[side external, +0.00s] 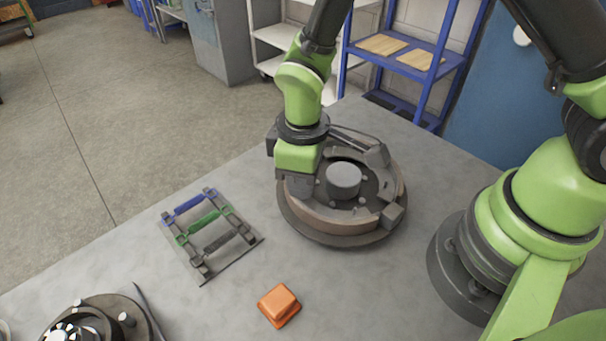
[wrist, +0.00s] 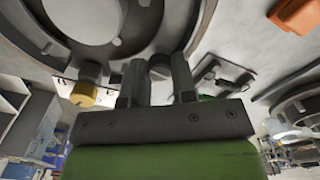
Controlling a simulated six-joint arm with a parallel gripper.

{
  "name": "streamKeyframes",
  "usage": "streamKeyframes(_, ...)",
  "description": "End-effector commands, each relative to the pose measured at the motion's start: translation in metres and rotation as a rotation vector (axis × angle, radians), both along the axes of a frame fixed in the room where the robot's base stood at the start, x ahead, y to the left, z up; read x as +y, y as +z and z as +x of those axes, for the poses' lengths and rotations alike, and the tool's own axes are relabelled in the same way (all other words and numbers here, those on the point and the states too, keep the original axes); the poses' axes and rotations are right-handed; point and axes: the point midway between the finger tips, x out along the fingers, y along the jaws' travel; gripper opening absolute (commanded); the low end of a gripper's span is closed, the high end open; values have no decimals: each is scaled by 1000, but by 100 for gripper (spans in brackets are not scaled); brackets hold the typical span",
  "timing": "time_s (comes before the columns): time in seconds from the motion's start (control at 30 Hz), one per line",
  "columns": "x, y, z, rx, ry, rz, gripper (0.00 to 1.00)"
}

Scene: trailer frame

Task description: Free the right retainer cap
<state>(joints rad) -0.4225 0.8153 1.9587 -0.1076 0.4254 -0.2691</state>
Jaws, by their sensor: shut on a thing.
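The round brake assembly (side external: 343,238) lies on the grey table, with a raised hub (side external: 344,180) in its middle and curved shoes around it. My gripper (side external: 300,190) points down at the assembly's left side. In the wrist view, the fingers of my gripper (wrist: 158,75) are close together at the assembly's edge. A small rounded grey piece (wrist: 160,66), which looks like the retainer cap, sits between them. The fingers hide much of it. In the side view my gripper covers this spot. I cannot tell whether the piece is still seated.
A rack (side external: 204,277) with blue, green and grey handled tools lies left of the assembly. An orange block (side external: 279,305) is at the front. Another round dark assembly (side external: 105,318) stands at the front left. The table between the rack and the orange block is clear.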

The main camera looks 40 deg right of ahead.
Motion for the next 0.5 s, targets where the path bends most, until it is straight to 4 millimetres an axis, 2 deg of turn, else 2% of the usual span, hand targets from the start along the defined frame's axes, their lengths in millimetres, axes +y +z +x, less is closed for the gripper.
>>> streamKeyframes(0.2, 0, 1, 0, -1, 124, 1, 1)
streamKeyframes(0.5, 0, 1, 0, -1, 203, 1, 1)
